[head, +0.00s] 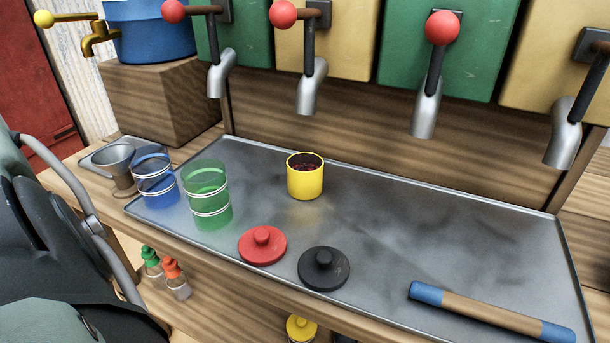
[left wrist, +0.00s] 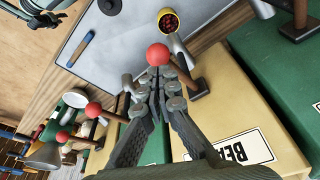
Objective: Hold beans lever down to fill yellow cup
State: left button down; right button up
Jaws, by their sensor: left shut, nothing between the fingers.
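The yellow cup (head: 305,182) stands upright on the metal tray, with dark red beans inside. It also shows in the left wrist view (left wrist: 162,14). The spout (head: 312,88) of a yellow dispenser (head: 352,45) hangs over it. The red-knobbed lever (head: 283,14) of that dispenser sticks out forward, much like its neighbour. In the left wrist view the dispenser's label (left wrist: 240,150) reads "BEA", the rest cut off. My left gripper (left wrist: 158,78) is shut and empty, with its fingertips close to the lever's red knob (left wrist: 157,53); contact is unclear. My right gripper is not in view.
On the tray (head: 430,220) stand a green cup (head: 207,195) and a blue cup (head: 154,182), both see-through. A red lid (head: 262,246), a black lid (head: 324,269) and a blue-ended rod (head: 480,311) lie nearer. Green dispensers (head: 440,70) flank the yellow one.

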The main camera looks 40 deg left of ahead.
aim_at(280, 6)
pick_arm(q)
jog(key=shift+f, duration=0.4)
notch_tip(280, 6, down, 5)
jog(key=shift+r+b, duration=0.1)
jog(key=shift+b, duration=0.8)
jog(key=shift+r, duration=0.15)
dwell(0.8)
notch_tip(280, 6, up, 4)
jog(key=p, duration=0.3)
jog(key=shift+f, duration=0.25)
jog(key=shift+r, duration=0.85)
